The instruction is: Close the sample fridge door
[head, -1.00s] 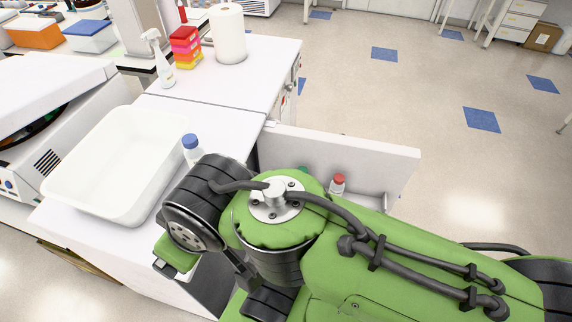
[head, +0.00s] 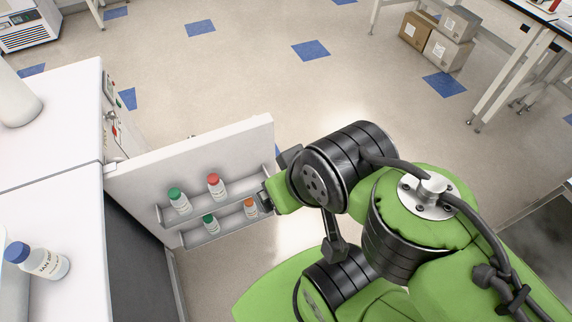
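The sample fridge door (head: 190,160) stands wide open, swung out from the white fridge cabinet at left. Its inner side faces me and carries door shelves (head: 215,236) with several small bottles that have green, red and orange caps. My gripper (head: 268,200) is at the door's free end, on the inner side, close to the right end of the shelves. I cannot tell whether it touches the door. Its fingers are mostly hidden by the green and black wrist, so their opening does not show clearly. The fridge's dark opening (head: 125,250) is at lower left.
A blue-capped bottle (head: 38,262) is on the white counter top (head: 55,190) at left. The floor beyond the door is clear. Cardboard boxes (head: 440,38) and a bench stand far off at upper right.

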